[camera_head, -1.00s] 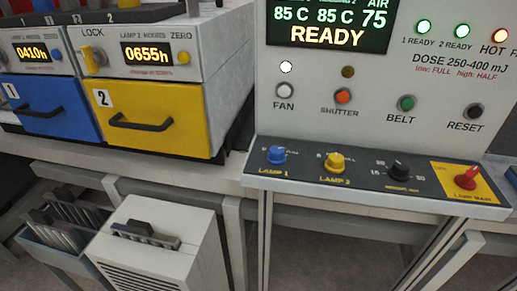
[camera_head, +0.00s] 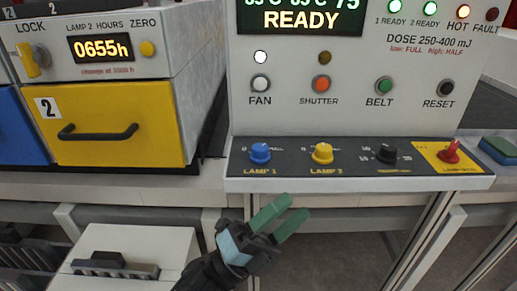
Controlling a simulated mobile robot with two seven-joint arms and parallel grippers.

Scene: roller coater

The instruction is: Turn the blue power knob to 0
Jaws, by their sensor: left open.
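The blue power knob (camera_head: 260,153), labelled LAMP 1, stands on the dark sloping ledge (camera_head: 290,170) at the bottom of the control panel. Its pointer setting is too small to read. My left gripper (camera_head: 283,220) is below and slightly right of the blue knob in the picture, in front of the ledge. Its two green fingers are spread apart with nothing between them, and it does not touch the knob. My right gripper is not in view.
On the same ledge stand a yellow knob (camera_head: 322,153), a black knob (camera_head: 386,153) and a red knob (camera_head: 450,152). Panel buttons (camera_head: 321,84) sit above. A yellow drawer (camera_head: 115,125) is at the left. A grey-white box (camera_head: 130,255) stands below. Space before the ledge is clear.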

